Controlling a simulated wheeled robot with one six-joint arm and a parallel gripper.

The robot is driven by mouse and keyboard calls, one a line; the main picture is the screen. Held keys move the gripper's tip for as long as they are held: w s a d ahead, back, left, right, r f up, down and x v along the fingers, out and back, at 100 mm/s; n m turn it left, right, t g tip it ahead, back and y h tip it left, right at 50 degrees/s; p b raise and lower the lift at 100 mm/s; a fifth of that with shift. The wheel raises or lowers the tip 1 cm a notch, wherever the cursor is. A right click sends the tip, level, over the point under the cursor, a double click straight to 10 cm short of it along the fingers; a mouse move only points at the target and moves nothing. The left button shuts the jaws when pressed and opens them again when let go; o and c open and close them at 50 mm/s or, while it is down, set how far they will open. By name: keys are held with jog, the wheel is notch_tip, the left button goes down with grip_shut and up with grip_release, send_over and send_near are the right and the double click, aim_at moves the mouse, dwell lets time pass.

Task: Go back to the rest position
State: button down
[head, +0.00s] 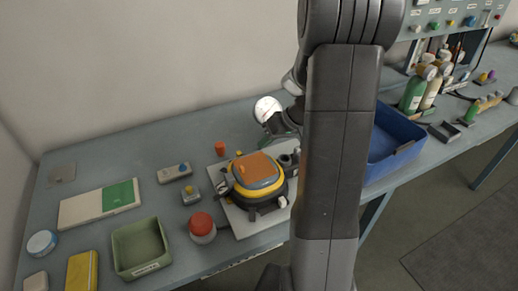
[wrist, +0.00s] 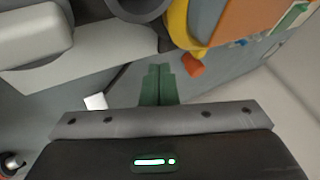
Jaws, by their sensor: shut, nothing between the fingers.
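My gripper (wrist: 158,86) shows in the wrist view with its two green fingers closed together and nothing between them. In the head view my arm rises through the middle of the picture and hides part of the bench. The gripper end is mostly hidden behind the arm there, close to the yellow and orange breathing set (head: 258,178). The set stands on a white board (head: 252,222). In the wrist view the set (wrist: 178,25) is at the top, beyond the fingers and apart from them.
A blue tray (head: 398,163) stands right of my arm. Green and cream bottles (head: 413,94) stand farther right. A green bin (head: 140,248), a red-topped jar (head: 202,228) and a white and green case (head: 98,203) are on the left. The bench's back left is mostly clear.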

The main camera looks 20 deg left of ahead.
jog(key=s+v, duration=0.1)
jog(key=v, duration=0.6)
jog(key=shift+w+r+b, duration=0.3)
jog(key=shift+r, duration=0.05)
jog(key=p+x, duration=0.1)
jog(key=x, duration=0.8)
jog(key=shift+s+a+f, duration=0.15)
jog(key=shift+a+f, duration=0.1)
jog(key=shift+f, duration=0.05)
jog(key=shift+s+a+p, duration=0.15)
jog(key=shift+a+p, duration=0.05)
jog(key=shift+p, duration=0.15)
jog(key=shift+s+a+f, duration=0.1)
jog(key=shift+s+a, duration=0.75)
jog(key=shift+s, duration=0.15)
jog(key=shift+p, duration=0.3)
